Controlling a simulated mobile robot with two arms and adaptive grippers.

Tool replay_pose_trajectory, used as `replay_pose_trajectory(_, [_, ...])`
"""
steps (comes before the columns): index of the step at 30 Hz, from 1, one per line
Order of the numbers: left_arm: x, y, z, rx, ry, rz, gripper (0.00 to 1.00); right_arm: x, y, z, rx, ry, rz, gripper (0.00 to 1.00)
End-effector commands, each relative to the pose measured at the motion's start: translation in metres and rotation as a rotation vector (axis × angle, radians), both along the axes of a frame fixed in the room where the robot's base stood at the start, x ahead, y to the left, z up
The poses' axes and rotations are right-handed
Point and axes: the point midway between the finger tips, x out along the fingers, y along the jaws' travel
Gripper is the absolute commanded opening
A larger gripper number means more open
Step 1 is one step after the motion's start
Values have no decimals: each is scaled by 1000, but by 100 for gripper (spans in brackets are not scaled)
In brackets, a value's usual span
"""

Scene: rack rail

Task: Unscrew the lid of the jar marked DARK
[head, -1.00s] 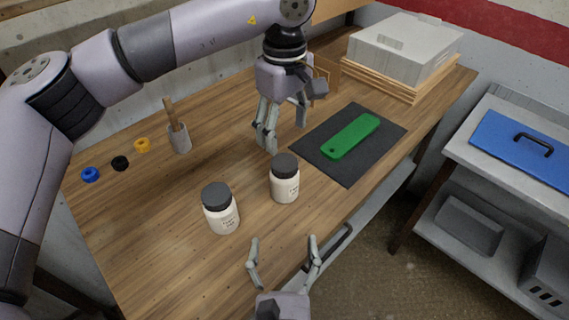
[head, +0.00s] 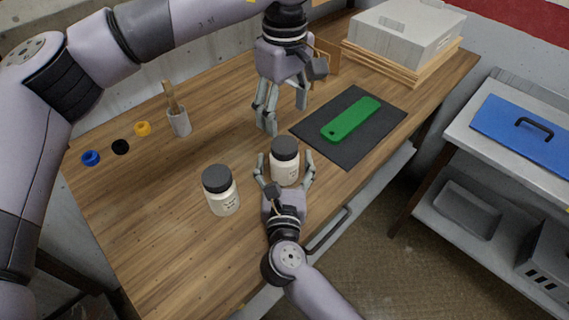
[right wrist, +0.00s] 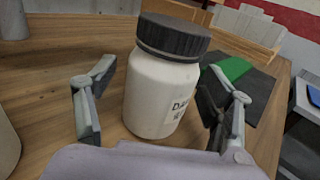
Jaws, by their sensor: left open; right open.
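The white jar with a dark ribbed lid (head: 284,172) stands upright on the wooden bench. Its label, starting "DA", shows in the right wrist view (right wrist: 155,95); the rest is turned away. Its lid (head: 285,147) is on it. My right gripper (head: 284,158) is open, with one finger on each side of this jar; I cannot tell whether they touch it. My left gripper (head: 284,117) is open and empty, pointing down above the bench just behind the jar. A second white jar with a dark lid (head: 222,198) stands to the left; its label is too small to read.
A dark mat (head: 376,143) with a green bar (head: 351,119) lies right of the jars. A cup holding a wooden stick (head: 180,124) and blue, black and yellow rings (head: 91,158) are at the left. A grey box (head: 405,33) stands at the back right.

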Motion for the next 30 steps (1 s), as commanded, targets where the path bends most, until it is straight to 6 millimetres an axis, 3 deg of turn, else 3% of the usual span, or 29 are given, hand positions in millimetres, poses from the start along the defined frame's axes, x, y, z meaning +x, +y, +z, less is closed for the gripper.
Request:
replay_pose_trajectory(13, [0, 0, 0, 0, 0, 0, 63, 11, 0, 0, 1, 1, -1, 75])
replay_pose_trajectory(30, [0, 0, 0, 0, 0, 0, 63, 10, 0, 0, 1, 0, -1, 37])
